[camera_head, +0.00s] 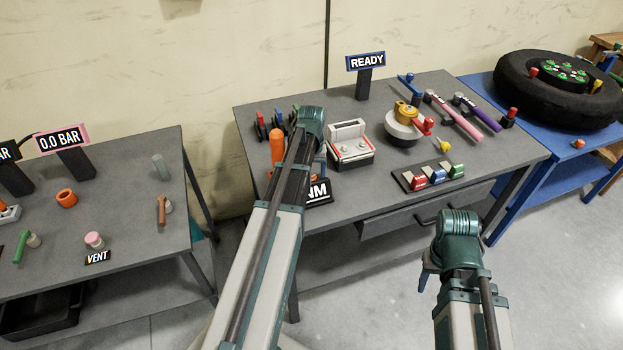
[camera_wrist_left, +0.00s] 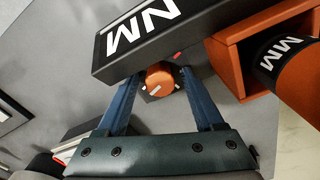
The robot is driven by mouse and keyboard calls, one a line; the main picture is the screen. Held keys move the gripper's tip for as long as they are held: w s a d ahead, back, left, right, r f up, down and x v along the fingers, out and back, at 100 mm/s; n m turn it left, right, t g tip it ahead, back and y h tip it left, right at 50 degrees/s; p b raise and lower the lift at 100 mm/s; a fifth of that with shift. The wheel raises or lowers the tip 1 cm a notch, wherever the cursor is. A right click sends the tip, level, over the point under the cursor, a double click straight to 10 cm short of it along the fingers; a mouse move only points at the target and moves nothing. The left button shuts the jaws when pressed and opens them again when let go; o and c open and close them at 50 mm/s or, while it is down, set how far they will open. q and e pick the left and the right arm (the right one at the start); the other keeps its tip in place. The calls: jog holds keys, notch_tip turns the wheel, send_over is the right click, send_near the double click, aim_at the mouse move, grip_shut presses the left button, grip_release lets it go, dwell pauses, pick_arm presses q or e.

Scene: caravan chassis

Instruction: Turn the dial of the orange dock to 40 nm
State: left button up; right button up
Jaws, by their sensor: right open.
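The orange dock (camera_wrist_left: 228,70) shows in the left wrist view as an orange box with an upright orange handle in it. Its dial (camera_wrist_left: 158,78) is a small orange knob with a white mark, beside the black NM sign (camera_wrist_left: 138,35). The mark lies slantwise; no scale numbers are readable. My left gripper (camera_wrist_left: 160,82) is open, with its blue fingers on either side of the dial and seemingly apart from it. In the head view, my left arm hides most of the dock, and the sign (camera_head: 318,192) partly shows. My right gripper (camera_head: 428,270) is open and empty before the table.
A wheel (camera_head: 520,98) lies on the blue table at right.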

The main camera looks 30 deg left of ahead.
pick_arm(q)
grip_shut()
jog(key=shift+n, duration=0.3)
jog(key=n, duration=0.5)
jog(key=shift+n, duration=0.3)
jog(key=n, duration=0.5)
jog(key=shift+n, duration=0.4)
jog(key=shift+o, duration=0.6)
grip_release()
